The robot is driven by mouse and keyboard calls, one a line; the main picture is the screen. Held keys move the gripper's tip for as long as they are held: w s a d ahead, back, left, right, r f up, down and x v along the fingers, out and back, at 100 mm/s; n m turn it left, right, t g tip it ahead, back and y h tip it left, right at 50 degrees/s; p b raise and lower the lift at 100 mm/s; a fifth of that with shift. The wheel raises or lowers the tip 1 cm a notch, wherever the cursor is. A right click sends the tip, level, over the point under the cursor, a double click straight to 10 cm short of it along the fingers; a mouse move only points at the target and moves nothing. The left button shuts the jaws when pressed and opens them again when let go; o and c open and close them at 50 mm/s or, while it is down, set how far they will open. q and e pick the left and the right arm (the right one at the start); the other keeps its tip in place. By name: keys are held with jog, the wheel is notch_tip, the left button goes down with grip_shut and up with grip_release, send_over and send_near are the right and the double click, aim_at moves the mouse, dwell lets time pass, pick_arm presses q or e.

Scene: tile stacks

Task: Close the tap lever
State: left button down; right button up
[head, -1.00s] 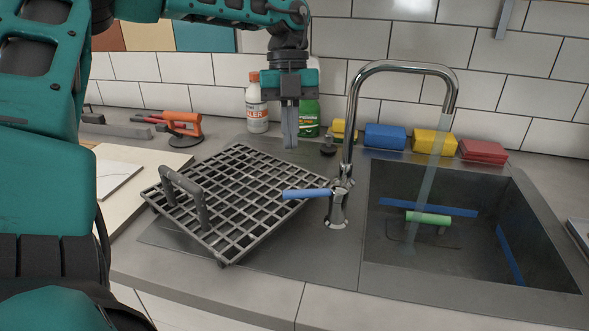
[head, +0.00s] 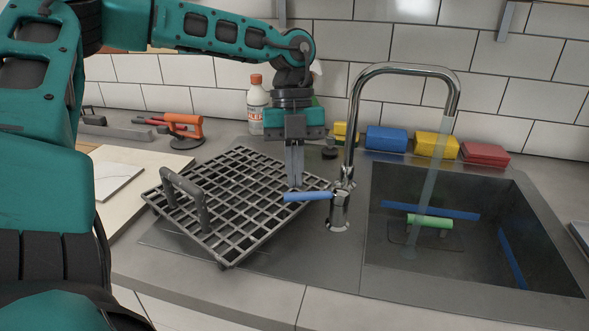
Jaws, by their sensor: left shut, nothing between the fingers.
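The chrome tap (head: 339,211) stands at the left edge of the sink, its tall spout arching over the basin. Its blue lever (head: 307,196) sticks out to the left, about level. A stream of water (head: 427,185) runs from the spout into the sink. My left gripper (head: 294,185) is shut and empty, pointing down, with its fingertips just above and behind the lever in the picture. I cannot tell whether they touch it. My right gripper is not in view.
A dark grid rack (head: 238,232) with a handle lies left of the tap, below the gripper. The sink (head: 470,270) holds a green-and-blue item. Yellow, blue and red sponges (head: 386,138) line the back. A white bottle (head: 256,108) stands behind the gripper.

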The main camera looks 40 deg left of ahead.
pick_arm(q)
jog(key=shift+s+d+n, duration=0.2)
jog(key=shift+s+n, duration=0.05)
jog(key=shift+n, duration=0.15)
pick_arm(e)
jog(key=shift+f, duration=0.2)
